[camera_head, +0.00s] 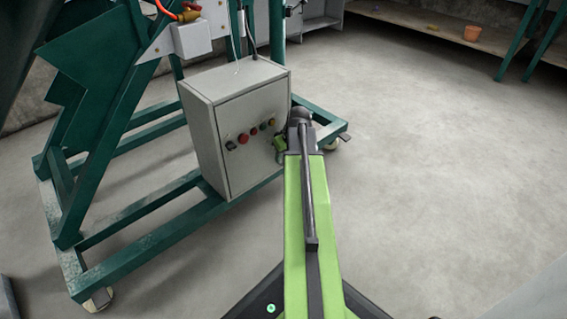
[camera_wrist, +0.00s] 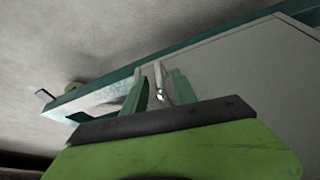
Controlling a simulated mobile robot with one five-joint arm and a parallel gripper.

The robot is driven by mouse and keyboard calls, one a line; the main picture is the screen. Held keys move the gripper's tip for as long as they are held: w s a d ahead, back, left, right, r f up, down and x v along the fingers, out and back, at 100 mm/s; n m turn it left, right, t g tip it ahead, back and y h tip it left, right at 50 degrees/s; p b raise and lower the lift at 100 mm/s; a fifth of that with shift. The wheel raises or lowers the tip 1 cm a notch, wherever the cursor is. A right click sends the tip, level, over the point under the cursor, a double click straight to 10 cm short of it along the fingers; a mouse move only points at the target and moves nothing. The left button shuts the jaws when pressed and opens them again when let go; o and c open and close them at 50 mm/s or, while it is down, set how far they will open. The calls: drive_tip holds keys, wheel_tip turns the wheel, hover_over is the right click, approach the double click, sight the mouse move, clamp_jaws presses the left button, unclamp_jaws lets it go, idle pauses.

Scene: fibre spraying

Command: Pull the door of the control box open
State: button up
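The grey control box (camera_head: 230,130) stands on a green frame, and its door (camera_head: 256,138) looks closed. The door carries a black switch and several coloured buttons across its middle. My gripper (camera_head: 279,146) is at the door's right edge, partly hidden behind my own arm. In the wrist view, my gripper (camera_wrist: 158,90) has its two green fingers apart. A slim metallic handle (camera_wrist: 159,78) shows between them, nearer the right finger; whether either finger touches it I cannot tell. The grey door surface (camera_wrist: 245,85) fills the right of the wrist view.
The green wheeled frame (camera_head: 150,205) runs under and beside the box, with a caster (camera_head: 331,144) just right of my gripper. The concrete floor to the right is clear. A shelf with an orange pot (camera_head: 472,33) stands far back.

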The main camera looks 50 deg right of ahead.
clamp_jaws()
idle(1.4)
